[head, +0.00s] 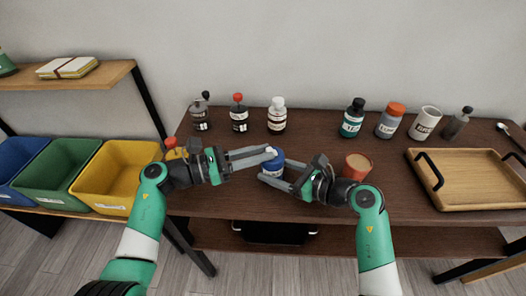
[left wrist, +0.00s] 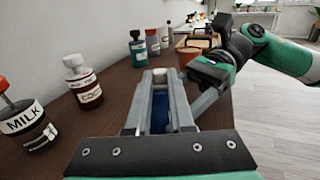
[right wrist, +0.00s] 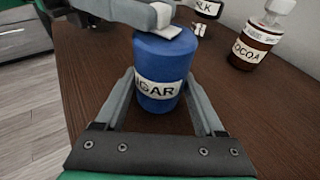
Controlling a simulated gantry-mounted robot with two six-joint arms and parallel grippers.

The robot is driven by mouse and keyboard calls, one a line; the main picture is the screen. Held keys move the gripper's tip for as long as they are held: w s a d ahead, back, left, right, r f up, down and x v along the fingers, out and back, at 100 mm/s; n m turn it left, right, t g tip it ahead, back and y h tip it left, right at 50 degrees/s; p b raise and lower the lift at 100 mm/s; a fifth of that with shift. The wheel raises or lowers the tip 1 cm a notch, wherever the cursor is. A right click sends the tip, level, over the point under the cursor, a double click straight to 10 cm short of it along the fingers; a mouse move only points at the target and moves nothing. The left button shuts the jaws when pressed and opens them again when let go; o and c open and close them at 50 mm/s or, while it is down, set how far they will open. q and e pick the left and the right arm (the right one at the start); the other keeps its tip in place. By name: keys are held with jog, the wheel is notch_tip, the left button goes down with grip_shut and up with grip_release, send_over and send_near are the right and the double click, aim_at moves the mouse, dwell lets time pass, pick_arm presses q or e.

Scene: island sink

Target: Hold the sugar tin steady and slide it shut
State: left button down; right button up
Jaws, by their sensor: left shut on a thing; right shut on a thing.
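The blue sugar tin (head: 272,170) stands upright on the brown table near its front edge. In the right wrist view the tin (right wrist: 160,65) shows a white label ending in "GAR". My right gripper (head: 275,180) is shut on the tin's body, one finger on each side. My left gripper (head: 269,153) is shut at the tin's top, coming from the left; its tips cover much of the top in the right wrist view (right wrist: 165,18). In the left wrist view, blue (left wrist: 160,115) shows between the left fingers. I cannot tell how far the lid is open.
Milk (head: 239,115) and cocoa (head: 277,117) bottles stand behind the tin, with a teal jar (head: 353,120) further right. A brown-orange pot (head: 357,167) stands close to my right gripper. A wooden tray (head: 470,185) lies at the right. Coloured bins (head: 115,170) are at the left.

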pick_arm(q)
jog(key=c, duration=0.8)
grip_release()
jog(key=shift+o, duration=0.2)
jog(key=v, duration=1.2)
pick_arm(e)
jog(key=o, duration=1.5)
jog(key=shift+c, duration=0.2)
